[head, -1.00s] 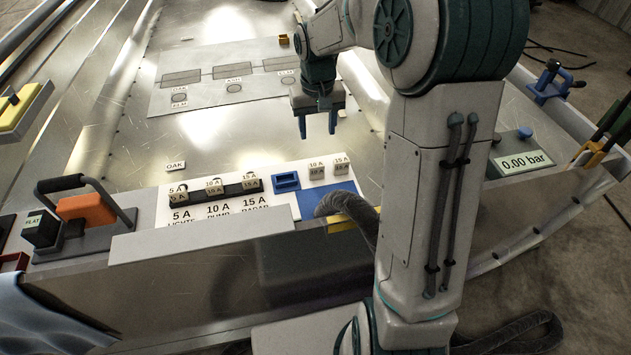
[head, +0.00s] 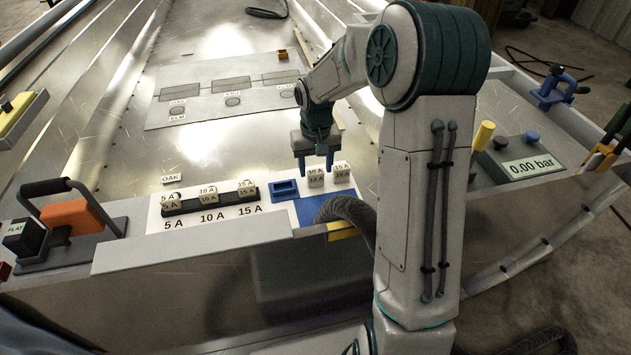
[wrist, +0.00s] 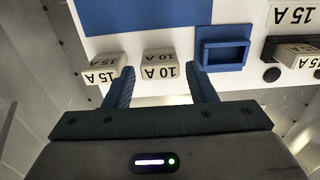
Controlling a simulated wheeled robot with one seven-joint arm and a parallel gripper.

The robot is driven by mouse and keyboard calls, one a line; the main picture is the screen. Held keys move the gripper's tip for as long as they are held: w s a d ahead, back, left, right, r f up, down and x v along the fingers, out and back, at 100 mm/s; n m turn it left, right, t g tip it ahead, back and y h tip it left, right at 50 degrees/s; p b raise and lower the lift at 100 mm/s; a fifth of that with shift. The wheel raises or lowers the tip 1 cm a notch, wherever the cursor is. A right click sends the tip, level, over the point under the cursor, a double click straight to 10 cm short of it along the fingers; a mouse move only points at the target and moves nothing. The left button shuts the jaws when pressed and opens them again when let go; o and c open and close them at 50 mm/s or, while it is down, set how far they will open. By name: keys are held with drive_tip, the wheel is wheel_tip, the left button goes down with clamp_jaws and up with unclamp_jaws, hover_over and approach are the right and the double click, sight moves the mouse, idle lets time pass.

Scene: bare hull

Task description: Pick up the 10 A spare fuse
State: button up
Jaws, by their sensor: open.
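The 10 A spare fuse (head: 316,179) is a small pale block standing on the white panel. In the wrist view it (wrist: 160,65) shows its 10 A label upside down, between the fingertips. My gripper (head: 315,166) is open, just above and behind this fuse in the head view; it also shows in the wrist view (wrist: 162,76). I cannot tell whether either finger touches the fuse. The 15 A spare fuse (head: 342,174) stands close to its right; in the wrist view it (wrist: 101,71) is left, near the left finger.
A small blue tray (head: 285,188) lies left of the spares, beside the other finger in the wrist view (wrist: 222,53). A black holder (head: 225,201) carries 5 A, 10 A and 15 A fuses. A blue patch (head: 309,211) lies in front of the spares.

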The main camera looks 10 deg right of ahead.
sight(316, 171)
wheel_tip(316, 171, down, 3)
drive_tip(key=shift+w+f+b, duration=0.15)
drive_tip(key=shift+f+b, duration=0.05)
drive_tip(key=shift+b, duration=0.4)
drive_tip(key=shift+r, duration=0.1)
drive_tip(key=c, duration=0.7)
drive_tip(key=shift+r, duration=0.1)
